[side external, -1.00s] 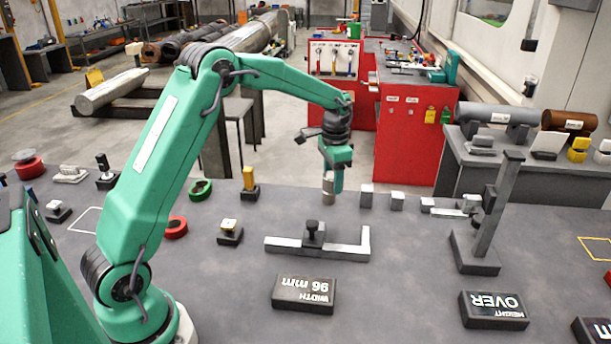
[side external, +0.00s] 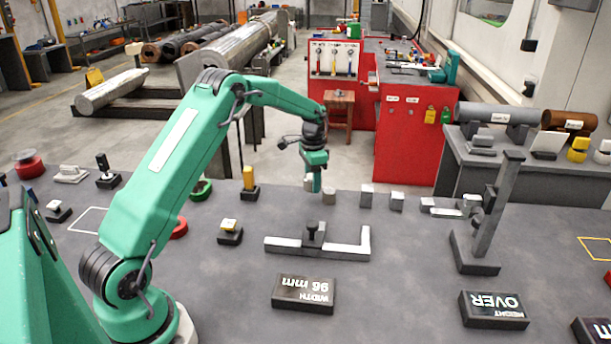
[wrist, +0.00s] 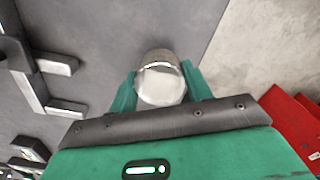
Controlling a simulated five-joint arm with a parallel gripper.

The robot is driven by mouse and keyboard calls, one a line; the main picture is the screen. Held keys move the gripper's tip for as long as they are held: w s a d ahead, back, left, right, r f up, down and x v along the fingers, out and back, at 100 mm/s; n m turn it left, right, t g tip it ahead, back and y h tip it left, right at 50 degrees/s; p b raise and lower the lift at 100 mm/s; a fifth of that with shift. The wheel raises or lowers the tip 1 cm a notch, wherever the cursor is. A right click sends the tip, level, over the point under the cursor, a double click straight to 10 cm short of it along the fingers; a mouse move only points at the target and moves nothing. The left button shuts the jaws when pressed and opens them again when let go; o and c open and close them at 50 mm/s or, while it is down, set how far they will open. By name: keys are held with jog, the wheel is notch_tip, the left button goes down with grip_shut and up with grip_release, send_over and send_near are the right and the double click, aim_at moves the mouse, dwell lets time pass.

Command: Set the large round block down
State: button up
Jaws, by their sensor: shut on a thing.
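My gripper (side external: 313,183) hangs near the far edge of the bench in the side view, its jaws shut on the large round block (wrist: 160,84). In the wrist view the block sits between the two green fingers (wrist: 160,90), its bright round face toward the camera. In the side view only a narrow grey strip of the block shows beside the finger. A gap between the block and the bench cannot be told clearly.
A small grey block (side external: 329,196) stands just right of my gripper, with more light blocks (side external: 366,196) further right.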

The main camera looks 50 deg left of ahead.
jog(key=shift+f, duration=1.95)
jog(key=shift+f, duration=0.1)
jog(key=o, duration=1.5)
jog(key=shift+f, duration=0.15)
jog(key=shift+o, duration=0.2)
notch_tip(320, 180, up, 12)
jog(key=shift+r, duration=0.2)
